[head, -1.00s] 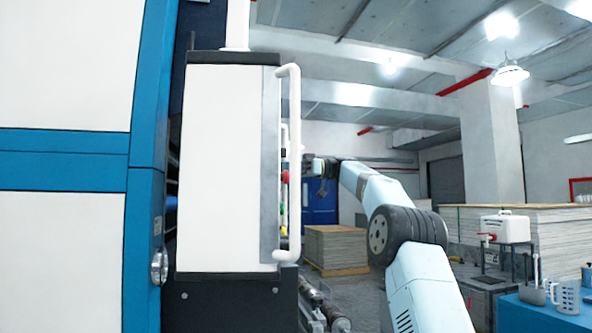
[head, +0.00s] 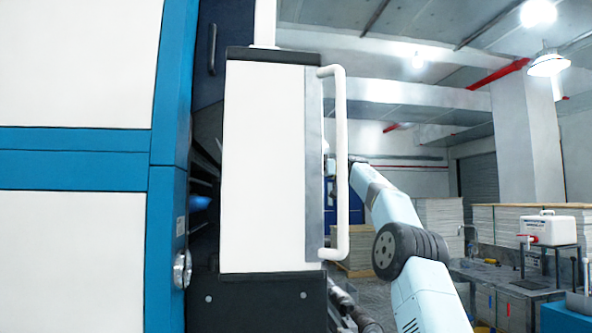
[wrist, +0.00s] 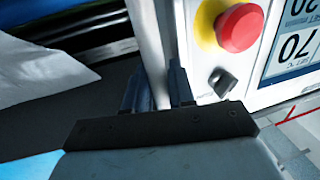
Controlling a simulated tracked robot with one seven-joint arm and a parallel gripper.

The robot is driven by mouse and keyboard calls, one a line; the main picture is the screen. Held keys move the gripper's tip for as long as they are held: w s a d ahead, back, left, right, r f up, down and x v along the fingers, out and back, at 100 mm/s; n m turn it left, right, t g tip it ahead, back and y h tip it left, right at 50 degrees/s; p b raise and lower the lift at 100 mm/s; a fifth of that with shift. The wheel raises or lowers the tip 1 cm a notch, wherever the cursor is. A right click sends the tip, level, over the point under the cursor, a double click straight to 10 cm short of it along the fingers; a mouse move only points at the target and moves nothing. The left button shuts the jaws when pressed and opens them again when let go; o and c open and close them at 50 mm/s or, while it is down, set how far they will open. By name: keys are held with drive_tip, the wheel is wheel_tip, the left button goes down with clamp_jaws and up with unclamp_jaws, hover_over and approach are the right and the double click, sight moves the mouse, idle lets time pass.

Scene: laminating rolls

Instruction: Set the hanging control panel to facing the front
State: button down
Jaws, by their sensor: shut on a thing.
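The hanging control panel (head: 266,165) is a tall white box with dark top and bottom caps, hung from a white post (head: 265,22). In the head view I see a plain white side, with a white bar handle (head: 341,165) on its right edge. The wrist view shows its control face (wrist: 212,90), with a red button on a yellow base (wrist: 240,27), a black knob (wrist: 222,82) and a screen (wrist: 296,45). My gripper (wrist: 158,78) is shut on a white bar of the panel (wrist: 148,40) beside this face. In the head view the panel hides my gripper.
A blue and white machine (head: 75,160) stands close on the left of the panel. Rollers (head: 350,305) lie below and behind it. On the right are stacked boards (head: 440,215), a bench with a white canister (head: 547,230), and a hanging lamp (head: 548,65).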

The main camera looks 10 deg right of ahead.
drive_tip(key=c, duration=1.1)
unclamp_jaws()
drive_tip(key=shift+s+d+r, duration=0.15)
drive_tip(key=shift+d, duration=0.15)
drive_tip(key=s+d+f+m+t+h, duration=0.25)
drive_tip(key=d+m+t+h, duration=0.35)
drive_tip(key=m+t, duration=0.4)
drive_tip(key=s+d+f+m+h, duration=0.4)
drive_tip(key=s+f, duration=0.2)
drive_tip(key=s, duration=0.3)
drive_tip(key=s+d+f+m+h, duration=0.3)
drive_tip(key=s+f+m, duration=0.2)
drive_tip(key=s, duration=0.5)
drive_tip(key=s+a+f+h, duration=0.2)
drive_tip(key=s+a+f, duration=0.1)
drive_tip(key=s+f, duration=0.9)
drive_tip(key=s+a+f+m+g+h, duration=0.1)
drive_tip(key=s+a+f+h, duration=0.1)
drive_tip(key=s+f, duration=1)
drive_tip(key=shift+s+a+f+h, duration=0.15)
drive_tip(key=shift+s+a+h, duration=0.25)
drive_tip(key=shift+s, duration=0.45)
